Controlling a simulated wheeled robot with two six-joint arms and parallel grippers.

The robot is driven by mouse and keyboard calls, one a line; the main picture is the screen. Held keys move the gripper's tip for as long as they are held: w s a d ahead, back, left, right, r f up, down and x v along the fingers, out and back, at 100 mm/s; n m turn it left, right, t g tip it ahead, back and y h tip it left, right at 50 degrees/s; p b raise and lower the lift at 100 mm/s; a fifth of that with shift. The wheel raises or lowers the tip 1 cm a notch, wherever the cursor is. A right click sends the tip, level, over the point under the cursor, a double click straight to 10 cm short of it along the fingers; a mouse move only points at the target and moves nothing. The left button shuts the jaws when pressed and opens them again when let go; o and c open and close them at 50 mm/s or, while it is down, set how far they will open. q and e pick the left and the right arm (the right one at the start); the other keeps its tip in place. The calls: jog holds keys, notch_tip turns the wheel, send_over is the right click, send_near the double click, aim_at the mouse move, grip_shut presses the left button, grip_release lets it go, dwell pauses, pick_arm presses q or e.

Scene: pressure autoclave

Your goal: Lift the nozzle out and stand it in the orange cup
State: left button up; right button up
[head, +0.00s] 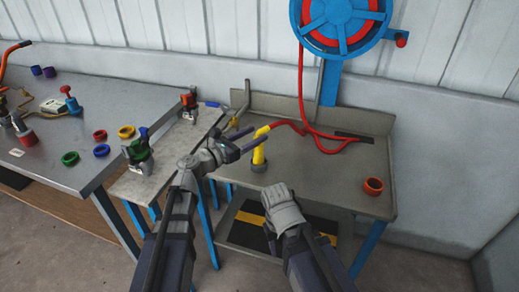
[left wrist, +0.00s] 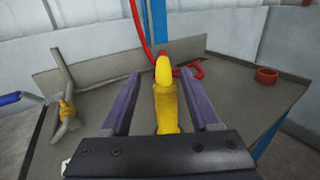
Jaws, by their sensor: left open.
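The yellow nozzle (head: 259,152) stands upright in a dark round holder (head: 259,166) on the grey bench, with a red hose joined to its top. My left gripper (head: 248,143) is open at the nozzle. In the left wrist view the nozzle (left wrist: 165,105) lies between the two open fingers (left wrist: 160,100), with gaps showing on both sides. The orange cup (head: 373,186) stands at the right of the bench and looks empty; it also shows in the left wrist view (left wrist: 267,76). My right gripper (head: 272,238) hangs low at the bench's front; its fingers are mostly hidden.
The red hose (head: 301,90) runs down from a blue reel (head: 341,20) and loops on the bench behind the nozzle. A bent metal pipe (left wrist: 65,90) stands left of the nozzle. The bench (head: 320,180) is clear between nozzle and cup. A raised back edge bounds it.

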aim_at(268, 127)
pick_arm(q)
jog(key=shift+r+p+x, duration=0.2)
jog(key=shift+x, duration=1.1)
jog(key=shift+r+p+x, duration=0.15)
jog(key=shift+x, duration=1.2)
jog(key=shift+s+d, duration=0.15)
jog(key=shift+s, duration=0.05)
grip_shut()
